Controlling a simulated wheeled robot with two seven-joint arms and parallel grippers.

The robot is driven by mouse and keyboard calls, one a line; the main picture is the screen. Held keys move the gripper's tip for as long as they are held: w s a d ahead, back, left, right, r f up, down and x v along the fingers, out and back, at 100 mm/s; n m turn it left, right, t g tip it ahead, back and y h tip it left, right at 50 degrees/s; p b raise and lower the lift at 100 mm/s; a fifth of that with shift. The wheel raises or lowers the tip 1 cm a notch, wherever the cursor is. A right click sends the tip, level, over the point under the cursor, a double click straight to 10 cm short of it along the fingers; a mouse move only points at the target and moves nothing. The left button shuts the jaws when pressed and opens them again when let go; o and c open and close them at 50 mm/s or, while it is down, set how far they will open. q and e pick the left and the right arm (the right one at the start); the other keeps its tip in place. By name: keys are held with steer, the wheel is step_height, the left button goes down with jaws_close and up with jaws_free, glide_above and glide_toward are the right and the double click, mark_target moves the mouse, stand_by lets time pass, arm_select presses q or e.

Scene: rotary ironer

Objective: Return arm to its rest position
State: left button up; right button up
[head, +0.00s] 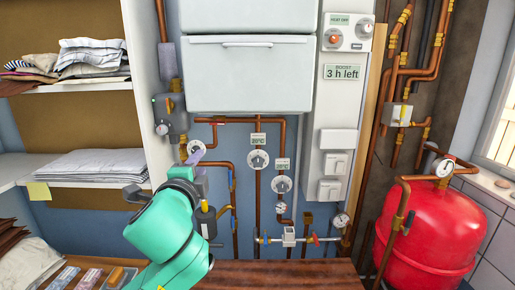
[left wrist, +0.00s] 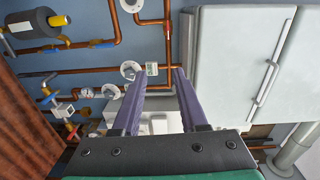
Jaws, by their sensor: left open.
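My left arm (head: 172,225), green, comes up from the bottom left in the head view. Its left gripper (head: 194,160) is raised in front of the pipes and valves on the blue wall. In the left wrist view the two purple fingers of this gripper (left wrist: 160,80) stand apart with nothing between them. Behind them are copper pipes and round white dials. My right gripper is in neither view.
A white cabinet (head: 250,75) hangs above the pipes, with a grey control panel (head: 338,110) beside it. A red tank (head: 428,230) stands at the right. Shelves with folded cloth (head: 95,165) are at the left. The wooden surface (head: 290,274) at the front looks clear.

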arm_select(q)
steer(key=s+a+f+n+g, duration=0.1)
steer(key=s+f+n+g, duration=0.15)
steer(key=f, duration=0.55)
steer(key=s+a+f+n+g, duration=0.1)
steer(key=s+f+n+g, duration=0.15)
steer(key=f, duration=0.55)
steer(key=s+a+f+n+g, duration=0.2)
steer(key=f+n, duration=0.1)
steer(key=f, duration=0.5)
steer(key=s+a+f+n+g, duration=0.3)
steer(key=s+f+n+g, duration=0.1)
steer(key=s+f, duration=0.5)
steer(key=s+a+f+n+g, duration=0.3)
steer(key=s+f+n, duration=0.1)
steer(key=s+f, duration=0.5)
steer(key=s+f+g+b, duration=0.1)
steer(key=s+f+b, duration=0.2)
steer(key=f, duration=2.1)
steer(key=s+a+f+g+b, duration=0.1)
steer(key=s+a+f+b, duration=0.1)
steer(key=s+f, duration=1.5)
steer(key=shift+a+f+m+g+b, duration=0.3)
steer(key=shift+f+m+b, duration=0.15)
steer(key=shift+f, duration=0.1)
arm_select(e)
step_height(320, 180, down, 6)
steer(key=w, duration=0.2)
